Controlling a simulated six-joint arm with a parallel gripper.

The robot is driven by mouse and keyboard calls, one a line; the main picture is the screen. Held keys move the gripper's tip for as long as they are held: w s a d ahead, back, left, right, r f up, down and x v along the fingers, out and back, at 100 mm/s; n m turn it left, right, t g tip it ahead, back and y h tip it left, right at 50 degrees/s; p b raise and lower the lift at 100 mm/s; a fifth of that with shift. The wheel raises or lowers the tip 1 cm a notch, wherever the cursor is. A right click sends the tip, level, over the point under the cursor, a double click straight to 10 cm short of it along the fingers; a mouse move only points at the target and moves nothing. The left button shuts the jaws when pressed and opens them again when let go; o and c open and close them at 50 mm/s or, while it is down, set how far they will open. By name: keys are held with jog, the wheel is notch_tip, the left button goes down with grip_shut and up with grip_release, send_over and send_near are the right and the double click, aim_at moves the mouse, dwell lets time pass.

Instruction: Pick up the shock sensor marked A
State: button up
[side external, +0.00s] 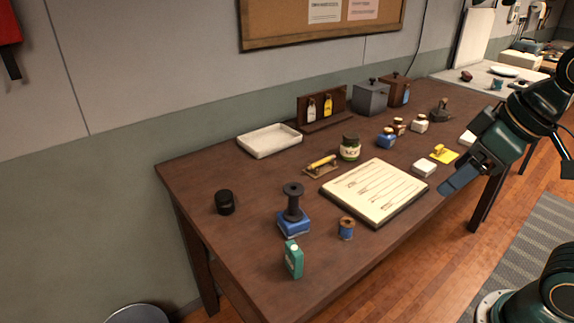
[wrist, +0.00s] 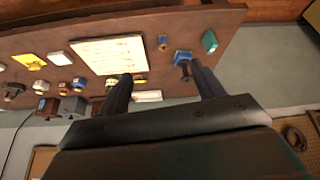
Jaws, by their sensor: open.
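No letter A is legible on anything, so I cannot tell for sure which thing is the shock sensor marked A. Two small white block-like things lie on the table: one white block (side external: 424,168) beside the paper board, and another white block (side external: 467,138) farther right, partly hidden by my arm. The nearer one appears in the wrist view as a white block (wrist: 57,57). My gripper (side external: 458,182) is open and empty, above the table's right edge near the nearer white block. In the wrist view my gripper (wrist: 161,75) has its fingers wide apart with nothing held.
A yellow piece (side external: 444,154) lies between the white blocks. A paper board (side external: 372,192) covers the table's middle. Several small jars, including a blue jar (side external: 387,138), stand behind.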

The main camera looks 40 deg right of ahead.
jog(key=w+a+f+n+g+y, duration=0.25)
jog(key=w+a+n, duration=0.4)
jog(key=w, duration=0.35)
jog(key=n+g+y, duration=0.2)
jog(key=n, duration=0.6)
send_near(299, 249)
jog(key=shift+w+d+r+m, duration=0.2)
jog(key=shift+d+r+m, duration=0.05)
jog(key=shift+d+r, duration=0.05)
jog(key=shift+f+h, duration=0.15)
jog(key=shift+h, duration=0.1)
jog(key=shift+x, duration=4.15)
jog(key=shift+w, duration=0.1)
jog(key=shift+x, duration=2.6)
jog(key=shift+a, duration=0.1)
